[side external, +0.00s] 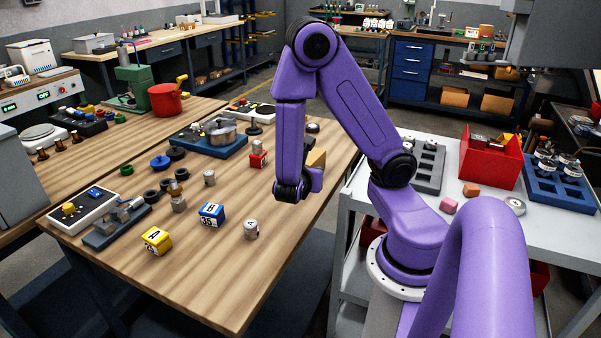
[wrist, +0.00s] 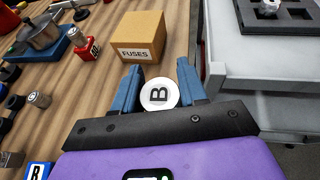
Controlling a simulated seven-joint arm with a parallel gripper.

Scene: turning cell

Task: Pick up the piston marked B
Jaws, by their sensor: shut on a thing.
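The piston marked B (wrist: 158,97) shows its round white top with a black letter B in the wrist view. It sits between the two blue fingers of my gripper (wrist: 158,80), which is shut on it. In the side view my arm hides the fingers and this piston. I cannot tell whether the piston touches the table. Another grey piston (side external: 251,229) stands near the front of the wooden table, its mark too small to read surely. More pistons stand farther left on the table, one of them (side external: 209,178) near the middle.
A cardboard box marked FUSES (wrist: 138,38) stands just beyond my gripper. Blue block B (side external: 211,214), yellow block A (side external: 157,240) and a red block (side external: 258,156) stand on the table. A grey tray with square pockets (side external: 429,166) and a red bin (side external: 490,160) are on the right-hand cart.

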